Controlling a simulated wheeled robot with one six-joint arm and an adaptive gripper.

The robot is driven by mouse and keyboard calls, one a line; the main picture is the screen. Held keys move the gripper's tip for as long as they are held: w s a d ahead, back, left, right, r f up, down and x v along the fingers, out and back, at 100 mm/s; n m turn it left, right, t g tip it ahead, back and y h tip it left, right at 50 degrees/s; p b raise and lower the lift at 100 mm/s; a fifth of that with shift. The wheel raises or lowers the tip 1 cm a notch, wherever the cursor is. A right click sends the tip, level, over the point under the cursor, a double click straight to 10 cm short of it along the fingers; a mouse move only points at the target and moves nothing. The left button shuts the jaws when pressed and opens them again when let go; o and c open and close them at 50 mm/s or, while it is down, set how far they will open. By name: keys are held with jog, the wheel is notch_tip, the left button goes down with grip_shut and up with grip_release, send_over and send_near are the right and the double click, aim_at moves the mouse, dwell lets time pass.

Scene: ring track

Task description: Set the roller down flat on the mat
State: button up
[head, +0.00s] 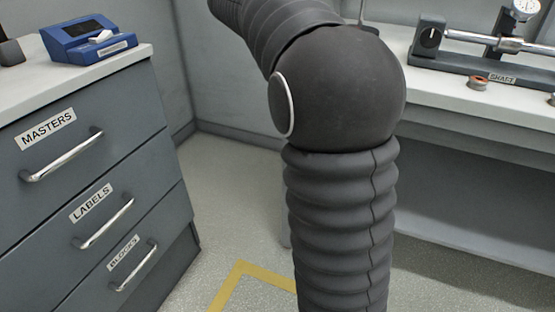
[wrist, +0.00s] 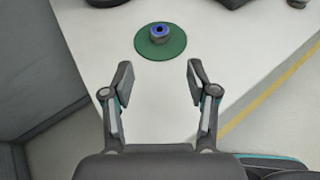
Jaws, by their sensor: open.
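In the wrist view a small grey roller (wrist: 161,33) with a blue ring and dark hole on top stands on a round green mat (wrist: 148,52). It looks upright, with its round face up and its base within the mat's edge. My gripper (wrist: 159,74) is open and empty, its two fingers spread wide. The mat and roller lie ahead of the fingertips, apart from them. The head view does not show my gripper, the green mat or this roller.
In the head view my dark arm fills the middle. A grey drawer cabinet (head: 88,148) with a blue device (head: 88,40) stands left. A bench at right holds a shaft fixture (head: 480,62) and a small reddish ring-like part (head: 478,82). Yellow tape (head: 232,278) marks the floor.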

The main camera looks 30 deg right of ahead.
jog(key=s+a+f+m+t+y, duration=0.2)
jog(key=s+a+f+m+y, duration=0.4)
jog(key=s, duration=0.8)
jog(key=s+a+f+m+t+y, duration=0.2)
jog(key=s+a+f+m+y, duration=0.5)
jog(key=s+a+f+m, duration=0.6)
jog(key=s+a+f, duration=0.2)
jog(key=a+f, duration=0.2)
jog(key=a, duration=0.2)
